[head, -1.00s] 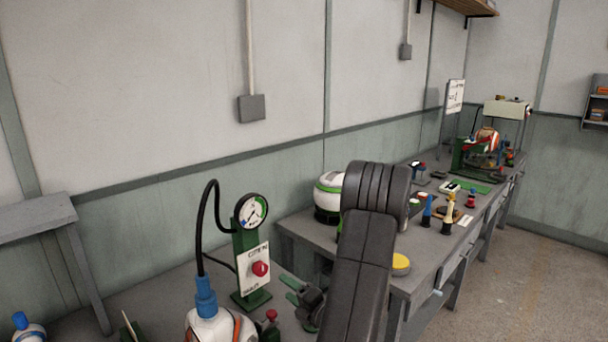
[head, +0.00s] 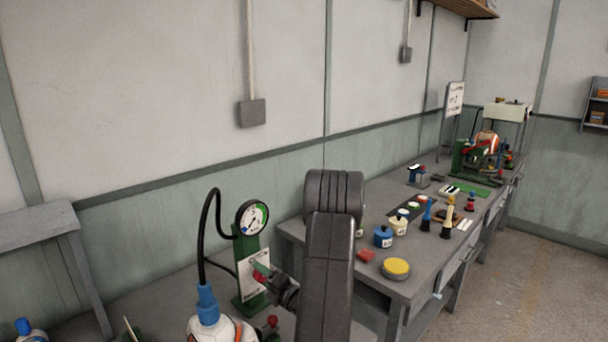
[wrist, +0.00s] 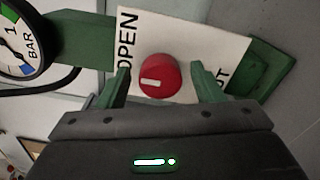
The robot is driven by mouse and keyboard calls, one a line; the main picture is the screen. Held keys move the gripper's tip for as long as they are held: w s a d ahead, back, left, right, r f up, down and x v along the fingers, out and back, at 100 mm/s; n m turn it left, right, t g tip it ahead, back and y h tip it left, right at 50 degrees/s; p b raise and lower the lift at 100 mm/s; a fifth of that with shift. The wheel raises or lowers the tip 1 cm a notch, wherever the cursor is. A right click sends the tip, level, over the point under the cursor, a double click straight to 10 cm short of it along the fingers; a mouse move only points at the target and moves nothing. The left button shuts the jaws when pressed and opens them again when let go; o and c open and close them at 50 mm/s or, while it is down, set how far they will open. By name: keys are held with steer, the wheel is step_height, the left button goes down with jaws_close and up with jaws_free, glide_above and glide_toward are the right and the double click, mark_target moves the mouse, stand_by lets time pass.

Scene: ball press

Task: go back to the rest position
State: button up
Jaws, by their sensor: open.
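My gripper (head: 262,270) is in front of the valve panel on the green stand (head: 247,251) and partly covers it in the head view. In the wrist view my gripper (wrist: 160,82) has its two green fingers spread apart with nothing held. The red round knob (wrist: 158,76) shows between the fingers in the picture, on the white panel (wrist: 190,42) with OPEN lettering. I cannot tell how far the fingertips are from the knob. The dial gauge (head: 252,217) tops the stand and also shows at the wrist view's upper left (wrist: 18,45).
A ball (head: 226,330) with a blue fitting (head: 208,303) and black hose stands left of my arm. To the right, a bench (head: 425,258) carries a yellow-topped tin (head: 396,268), a blue pot (head: 383,237) and several small tools.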

steer(key=shift+s+d+f+n+b, duration=0.15)
steer(key=shift+n+b, duration=0.3)
steer(key=shift+n, duration=0.45)
steer(key=shift+r+n+b, duration=0.2)
steer(key=shift+n+b, duration=1.9)
steer(key=shift+n, duration=5.6)
